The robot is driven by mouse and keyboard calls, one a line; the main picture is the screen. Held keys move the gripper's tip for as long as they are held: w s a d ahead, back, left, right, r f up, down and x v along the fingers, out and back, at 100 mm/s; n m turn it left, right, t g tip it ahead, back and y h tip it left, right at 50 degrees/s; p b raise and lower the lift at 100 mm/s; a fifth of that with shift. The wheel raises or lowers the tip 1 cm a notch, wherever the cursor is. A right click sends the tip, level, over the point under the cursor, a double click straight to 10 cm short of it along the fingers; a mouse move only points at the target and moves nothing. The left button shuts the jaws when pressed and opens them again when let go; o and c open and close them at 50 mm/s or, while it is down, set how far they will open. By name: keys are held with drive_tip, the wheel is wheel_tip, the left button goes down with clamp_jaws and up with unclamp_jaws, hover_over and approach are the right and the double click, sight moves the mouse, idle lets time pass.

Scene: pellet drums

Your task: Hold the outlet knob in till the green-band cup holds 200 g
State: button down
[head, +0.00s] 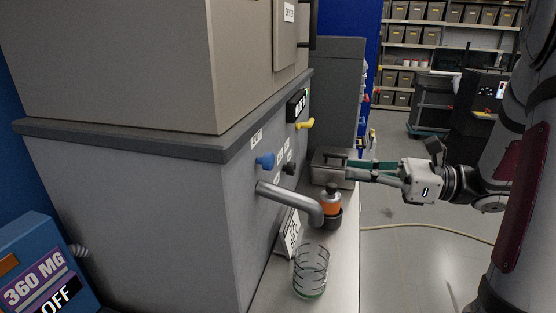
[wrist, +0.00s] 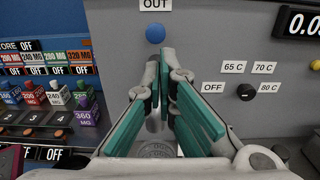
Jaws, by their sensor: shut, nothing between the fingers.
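The blue outlet knob (head: 265,160) sticks out of the grey drum's side, above the bent metal outlet pipe (head: 290,200). In the wrist view the blue knob (wrist: 155,34) is under the OUT label, just beyond my fingertips. My gripper (head: 348,172) is shut and empty, apart from the knob, to its right in the head view; its green-padded fingers (wrist: 166,60) also show in the wrist view. The clear green-band cup (head: 311,265) stands upright below the pipe's mouth, its green band at the base. It looks empty. The display (wrist: 300,24) is cut off, showing "0.0".
A black dial (wrist: 246,92) with OFF and temperature labels and a yellow knob (head: 305,124) are on the same face. An orange bottle (head: 331,206) in a dark holder and a metal box (head: 330,168) stand behind the cup. Open floor lies right of the bench.

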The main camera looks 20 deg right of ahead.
sight(273, 161)
drive_tip(key=shift+a, duration=0.1)
drive_tip(key=p+x, duration=0.2)
drive_tip(key=x, duration=1.1)
drive_tip(key=shift+w+a, duration=0.25)
drive_tip(key=shift+a, duration=0.1)
drive_tip(key=shift+x, duration=0.9)
idle(3.3)
drive_tip(key=shift+s+d, duration=0.25)
drive_tip(key=shift+d, duration=0.05)
drive_tip(key=v, duration=1.3)
drive_tip(key=shift+b, duration=0.4)
drive_tip(key=shift+d, duration=0.15)
